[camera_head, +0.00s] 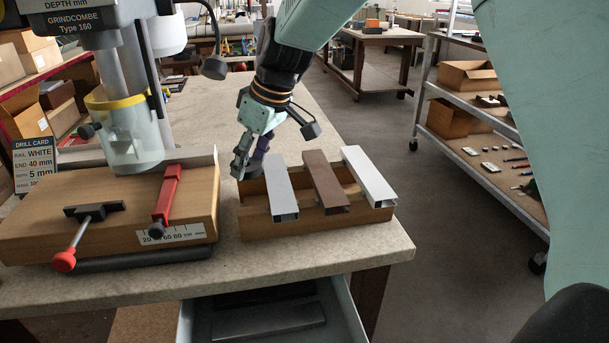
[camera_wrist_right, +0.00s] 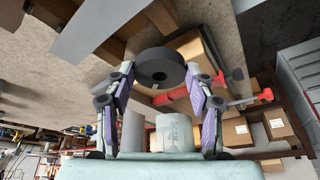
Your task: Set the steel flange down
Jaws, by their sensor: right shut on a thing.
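I cannot tell whether the flange touches the bench. My left gripper is not in view.
A drill press with a wooden block (camera_head: 110,222) and red clamps (camera_head: 167,193) stands left. Bench top (camera_head: 307,118) behind the rack is clear.

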